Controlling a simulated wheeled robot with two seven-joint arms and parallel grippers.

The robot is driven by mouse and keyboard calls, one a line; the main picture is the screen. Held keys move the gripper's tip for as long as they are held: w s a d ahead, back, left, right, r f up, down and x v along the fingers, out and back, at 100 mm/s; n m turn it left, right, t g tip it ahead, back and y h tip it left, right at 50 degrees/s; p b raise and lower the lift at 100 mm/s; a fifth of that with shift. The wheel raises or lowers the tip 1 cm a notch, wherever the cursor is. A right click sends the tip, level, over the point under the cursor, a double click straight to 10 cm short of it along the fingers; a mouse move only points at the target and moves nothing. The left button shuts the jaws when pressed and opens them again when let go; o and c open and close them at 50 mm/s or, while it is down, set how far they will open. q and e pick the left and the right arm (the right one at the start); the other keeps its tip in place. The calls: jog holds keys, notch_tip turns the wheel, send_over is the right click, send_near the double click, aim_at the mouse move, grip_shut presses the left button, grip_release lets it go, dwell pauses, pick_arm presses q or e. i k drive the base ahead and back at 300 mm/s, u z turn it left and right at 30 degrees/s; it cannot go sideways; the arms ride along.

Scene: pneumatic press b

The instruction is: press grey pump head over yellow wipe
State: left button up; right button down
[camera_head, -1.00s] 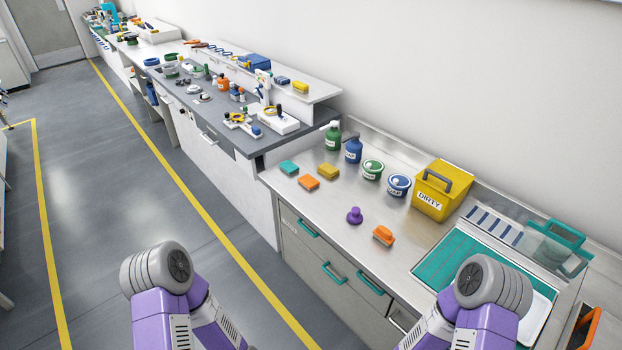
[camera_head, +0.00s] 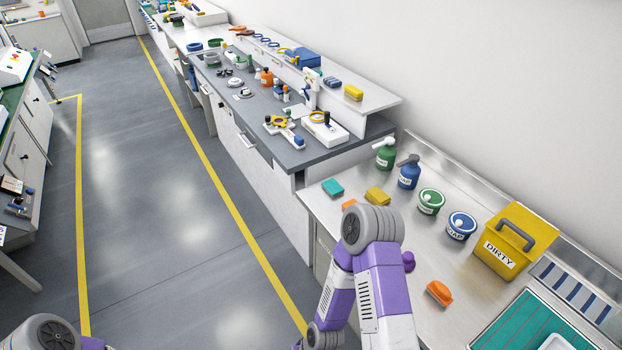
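The blue bottle (camera_head: 408,177) stands upright at the back of the steel counter, with a grey pump head (camera_head: 408,160) on top. A green bottle (camera_head: 386,157) with a paler pump head stands just left of it. The yellow wipe (camera_head: 378,196) lies flat on the counter in front of the blue bottle, apart from it. A teal wipe (camera_head: 333,188) lies to its left. Only links of my arms show; both grippers are out of view.
Green (camera_head: 431,202) and blue (camera_head: 461,225) round tubs and a yellow DIRTY bin (camera_head: 515,241) stand right of the bottles. An orange brush (camera_head: 439,293) and a partly hidden purple knob (camera_head: 409,261) are nearer. A cluttered grey bench (camera_head: 290,150) adjoins at left. The floor aisle is clear.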

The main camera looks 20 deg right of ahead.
aim_at(374, 194)
jog(key=z, duration=0.15)
jog(key=i, duration=1)
jog(key=z, duration=0.65)
